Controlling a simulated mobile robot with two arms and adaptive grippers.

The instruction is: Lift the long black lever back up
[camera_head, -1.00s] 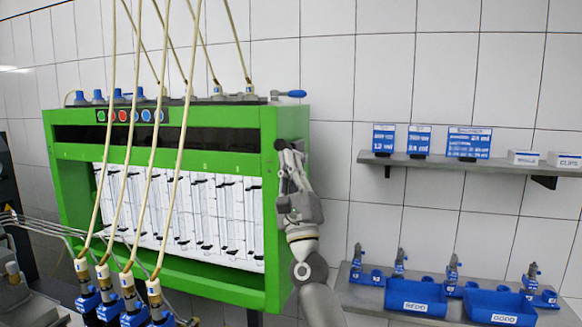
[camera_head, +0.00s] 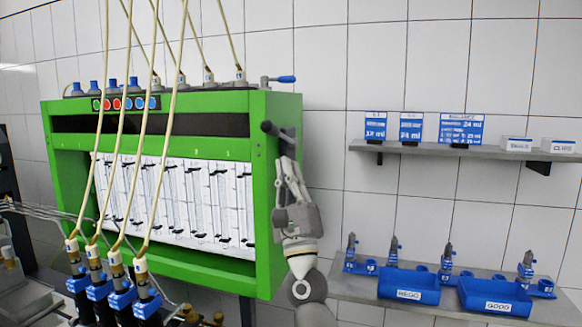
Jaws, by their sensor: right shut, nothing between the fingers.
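The long black lever (camera_head: 279,132) is a dark bar at the upper right side of the green testbench (camera_head: 262,200). Its thick end points toward me and to the left. My right gripper (camera_head: 287,164) is just below the lever, at the bench's right side, with its fingers pointing up. Its fingers are shut and hold nothing. I cannot tell whether the fingertips touch the lever. The lever's far end is partly hidden near the bench's side. My left gripper is not in view.
Pale hoses (camera_head: 163,150) run down in front of the bench to blue-collared fittings (camera_head: 121,297). A small blue-handled valve (camera_head: 279,79) sits on the bench top. At right are a wall shelf (camera_head: 450,151) and a lower shelf with blue bins (camera_head: 408,286). The wall between them is clear.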

